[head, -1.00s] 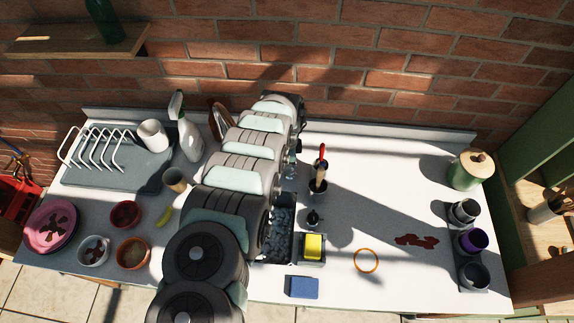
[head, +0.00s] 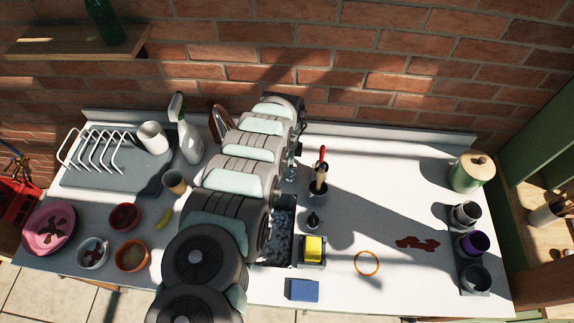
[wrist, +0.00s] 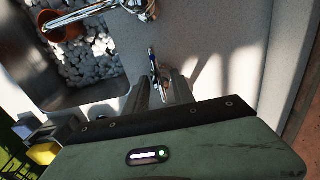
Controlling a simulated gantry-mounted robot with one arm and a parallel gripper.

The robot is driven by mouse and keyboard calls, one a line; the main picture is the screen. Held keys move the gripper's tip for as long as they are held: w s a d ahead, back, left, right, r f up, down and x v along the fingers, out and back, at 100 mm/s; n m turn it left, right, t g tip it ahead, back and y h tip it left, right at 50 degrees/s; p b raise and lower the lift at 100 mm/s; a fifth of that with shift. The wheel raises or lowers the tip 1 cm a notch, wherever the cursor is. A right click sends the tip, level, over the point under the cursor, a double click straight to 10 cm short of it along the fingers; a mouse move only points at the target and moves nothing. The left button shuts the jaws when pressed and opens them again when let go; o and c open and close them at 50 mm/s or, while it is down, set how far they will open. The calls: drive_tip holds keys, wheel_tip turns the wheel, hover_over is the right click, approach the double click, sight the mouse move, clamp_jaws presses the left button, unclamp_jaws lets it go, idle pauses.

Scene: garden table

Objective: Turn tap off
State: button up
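The chrome tap (wrist: 95,12) shows at the top of the wrist view, its spout over the sink (wrist: 50,85). A slim metal lever with a blue mark, apparently the tap handle (wrist: 154,66), stands beside the spout. My gripper (wrist: 160,90) is open, with one finger on each side of the lever's near end. I cannot tell whether either finger touches it. No clear water stream shows. In the head view, my arm hides most of the tap and the gripper's fingers.
The sink holds grey-white pebble-like lumps and a terracotta pot (wrist: 64,26). A brush holder (head: 318,185), a soap dispenser (head: 313,222) and a yellow sponge (head: 313,246) stand right of the sink. A spray bottle (head: 189,140) stands left of my arm.

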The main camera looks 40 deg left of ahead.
wheel_tip(320, 180, up, 11)
drive_tip(key=b, duration=0.1)
idle(0.8)
drive_tip(key=shift+f, duration=0.1)
idle(0.3)
